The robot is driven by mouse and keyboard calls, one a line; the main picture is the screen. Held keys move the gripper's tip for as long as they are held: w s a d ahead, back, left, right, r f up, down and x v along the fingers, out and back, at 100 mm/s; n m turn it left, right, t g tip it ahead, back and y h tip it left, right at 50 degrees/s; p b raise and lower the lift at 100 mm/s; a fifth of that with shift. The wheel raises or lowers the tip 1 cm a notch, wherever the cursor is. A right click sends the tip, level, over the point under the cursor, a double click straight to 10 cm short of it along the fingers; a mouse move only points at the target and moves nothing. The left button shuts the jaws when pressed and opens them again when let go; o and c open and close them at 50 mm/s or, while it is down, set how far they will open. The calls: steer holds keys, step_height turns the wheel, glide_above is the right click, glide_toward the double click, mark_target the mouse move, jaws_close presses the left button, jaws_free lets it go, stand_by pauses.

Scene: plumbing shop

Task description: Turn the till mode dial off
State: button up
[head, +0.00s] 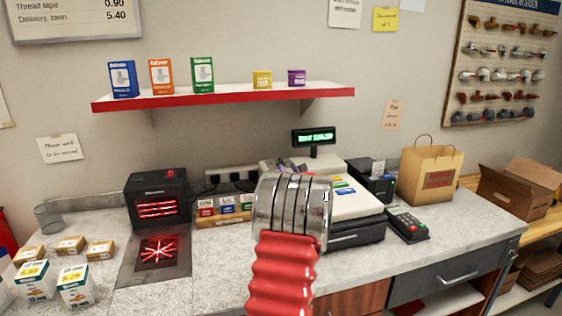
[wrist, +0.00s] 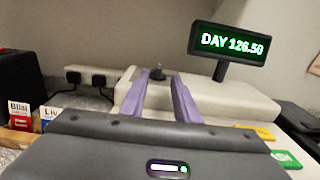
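The till (head: 355,204) stands on the counter, cream on top with a dark drawer front, partly hidden behind my arm in the head view. In the wrist view, a small dark dial (wrist: 157,73) sits on top of the cream till body (wrist: 235,98). My gripper (wrist: 160,82) has its two purple fingers apart and empty. The dial shows between and just beyond the fingertips; I cannot tell whether they touch it. The dial's pointer direction is too small to read. The till's display (wrist: 229,44) reads "DAY 126.50" in green; it also shows in the head view (head: 314,137).
A card terminal (head: 408,225) and paper bag (head: 429,174) stand right of the till. A black scanner-like box (head: 158,197) with red glowing lines stands left. A power strip (wrist: 88,78) with plugs is behind. A red-edged shelf (head: 225,96) hangs above.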

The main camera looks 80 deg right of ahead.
mark_target(281, 159)
steer(key=shift+x, duration=4.9)
steer(key=shift+c, duration=0.7)
jaws_close()
